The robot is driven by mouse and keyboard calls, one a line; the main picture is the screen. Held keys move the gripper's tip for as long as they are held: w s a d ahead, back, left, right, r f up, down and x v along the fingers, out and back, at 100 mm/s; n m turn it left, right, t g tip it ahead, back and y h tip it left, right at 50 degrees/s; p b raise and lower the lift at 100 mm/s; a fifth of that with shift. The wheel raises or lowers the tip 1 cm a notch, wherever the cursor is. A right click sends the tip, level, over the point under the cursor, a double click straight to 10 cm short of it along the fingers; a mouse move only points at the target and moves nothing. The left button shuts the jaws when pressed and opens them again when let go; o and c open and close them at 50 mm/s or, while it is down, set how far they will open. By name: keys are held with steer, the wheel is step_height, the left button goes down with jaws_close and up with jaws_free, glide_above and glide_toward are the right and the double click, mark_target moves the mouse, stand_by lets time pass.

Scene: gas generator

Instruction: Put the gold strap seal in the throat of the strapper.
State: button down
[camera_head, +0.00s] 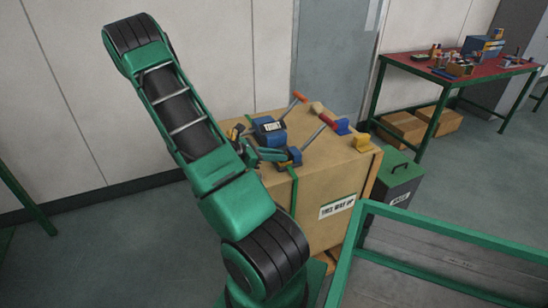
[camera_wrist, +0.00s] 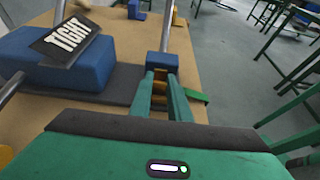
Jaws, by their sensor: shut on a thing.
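The strapper lies on top of a large tan crate. Its blue body (camera_head: 268,130), labelled TIGHT, also fills the left of the wrist view (camera_wrist: 60,58). A smaller blue block (camera_wrist: 162,63) sits at the strapper's front, at the foot of a grey lever. My gripper (camera_wrist: 160,82) is low over its dark base, just short of this block. The fingers are shut on a small gold piece (camera_wrist: 159,93), which looks like the gold strap seal and is partly hidden between them. Whether it touches the strapper's throat I cannot tell.
The crate (camera_head: 325,180) has a green strap (camera_head: 295,195) down its front. A yellow piece (camera_head: 362,142) and a blue piece (camera_head: 341,127) sit near its right edge. A green-railed platform (camera_head: 440,235), a dark bin (camera_head: 398,185) and a red-topped bench (camera_head: 460,68) stand to the right.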

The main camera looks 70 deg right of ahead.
steer(key=shift+a+f, duration=0.1)
steer(key=shift+f, duration=0.25)
